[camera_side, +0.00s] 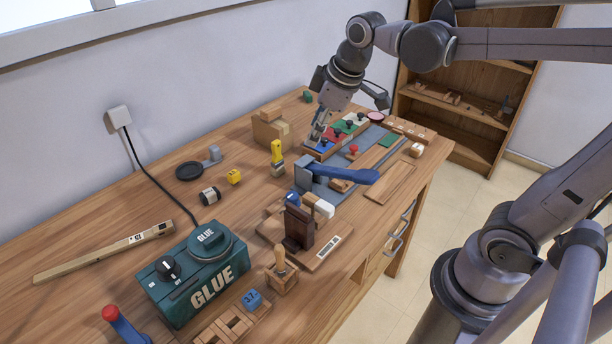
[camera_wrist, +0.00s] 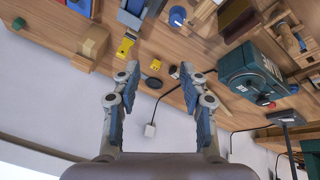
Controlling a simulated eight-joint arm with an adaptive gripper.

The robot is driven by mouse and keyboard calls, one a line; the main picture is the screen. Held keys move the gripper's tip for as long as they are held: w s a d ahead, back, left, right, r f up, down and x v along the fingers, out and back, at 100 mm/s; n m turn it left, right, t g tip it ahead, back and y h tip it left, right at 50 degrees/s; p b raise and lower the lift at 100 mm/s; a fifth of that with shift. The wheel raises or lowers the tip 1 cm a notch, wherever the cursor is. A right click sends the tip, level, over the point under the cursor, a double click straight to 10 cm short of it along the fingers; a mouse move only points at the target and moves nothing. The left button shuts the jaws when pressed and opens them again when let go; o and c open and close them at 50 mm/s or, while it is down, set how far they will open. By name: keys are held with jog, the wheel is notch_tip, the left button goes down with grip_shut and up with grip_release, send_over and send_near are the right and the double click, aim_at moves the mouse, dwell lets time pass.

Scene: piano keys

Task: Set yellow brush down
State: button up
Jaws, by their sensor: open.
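The yellow brush (camera_side: 277,152) stands upright on the wooden workbench, handle up and pale bristles down, left of my gripper (camera_side: 319,122) in the side view. In the wrist view the yellow brush (camera_wrist: 124,47) lies beyond the left fingertip, apart from it. My gripper (camera_wrist: 160,72) is open, with nothing between its fingers. In the side view it is over the back part of the bench, near the tray of coloured blocks, and its fingertips are partly hard to make out.
A blue-handled clamp (camera_side: 338,174) and a cardboard box (camera_side: 271,128) are near the brush. A yellow block (camera_side: 234,176), a black-and-white roll (camera_side: 209,196) and a green GLUE box (camera_side: 195,275) stand at left.

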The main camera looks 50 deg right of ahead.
jog(key=s+a+f+m+t, duration=0.1)
jog(key=s+f+m+t, duration=0.1)
jog(key=s+f+m, duration=0.3)
jog(key=shift+s+a+f+m, duration=0.15)
jog(key=shift+s+a+m, duration=0.25)
jog(key=shift+s, duration=1.6)
jog(key=shift+d, duration=0.1)
